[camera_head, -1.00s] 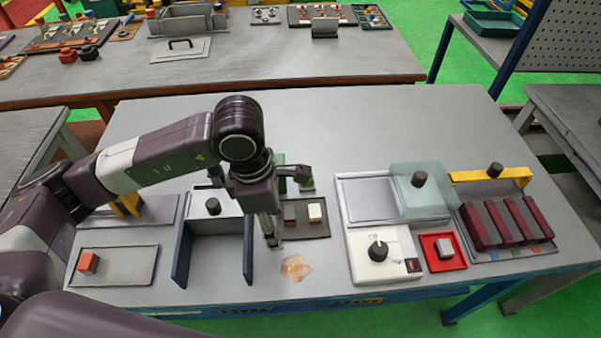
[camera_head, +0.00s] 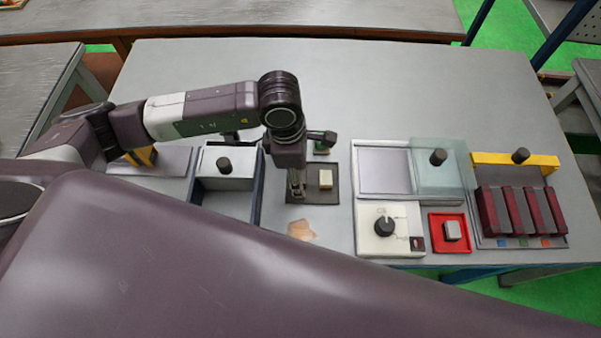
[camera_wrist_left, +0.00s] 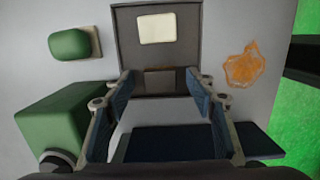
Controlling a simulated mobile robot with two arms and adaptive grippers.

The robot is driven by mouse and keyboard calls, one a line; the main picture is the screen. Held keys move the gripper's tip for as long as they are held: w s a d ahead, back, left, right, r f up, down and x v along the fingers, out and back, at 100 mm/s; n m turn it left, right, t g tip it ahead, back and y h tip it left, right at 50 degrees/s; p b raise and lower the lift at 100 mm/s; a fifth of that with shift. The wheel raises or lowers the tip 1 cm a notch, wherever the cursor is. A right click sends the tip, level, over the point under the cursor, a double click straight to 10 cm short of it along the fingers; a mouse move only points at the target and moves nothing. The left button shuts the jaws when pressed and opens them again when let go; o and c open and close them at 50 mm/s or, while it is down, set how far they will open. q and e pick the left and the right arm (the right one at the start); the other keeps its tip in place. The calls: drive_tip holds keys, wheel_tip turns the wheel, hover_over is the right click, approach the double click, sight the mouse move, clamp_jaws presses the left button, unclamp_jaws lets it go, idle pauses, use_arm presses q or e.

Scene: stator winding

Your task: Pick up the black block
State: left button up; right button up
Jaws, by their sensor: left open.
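The black block (camera_wrist_left: 160,80) is a dark brownish-black block in a shallow dark tray (camera_wrist_left: 187,50). The tray also shows in the head view (camera_head: 322,198). My left gripper (camera_head: 297,192) points down over the left part of the tray and hides the block in the head view. In the left wrist view its open fingers (camera_wrist_left: 160,88) stand on either side of the block, with visible gaps. I cannot tell whether they are down at block height. My right gripper is not in view.
A cream block (camera_head: 326,179) lies in the same tray. An orange-brown patch (camera_head: 301,230) lies in front of it. A white unit with a black knob (camera_head: 384,227) and a red tray (camera_head: 450,245) stand to the right. A green box (camera_wrist_left: 62,125) is beside the gripper.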

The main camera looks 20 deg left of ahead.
use_arm(q)
drive_tip(key=shift+f, duration=0.2)
drive_tip(key=c, duration=1.3)
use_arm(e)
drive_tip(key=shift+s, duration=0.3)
use_arm(q)
drive_tip(key=shift+o, duration=0.2)
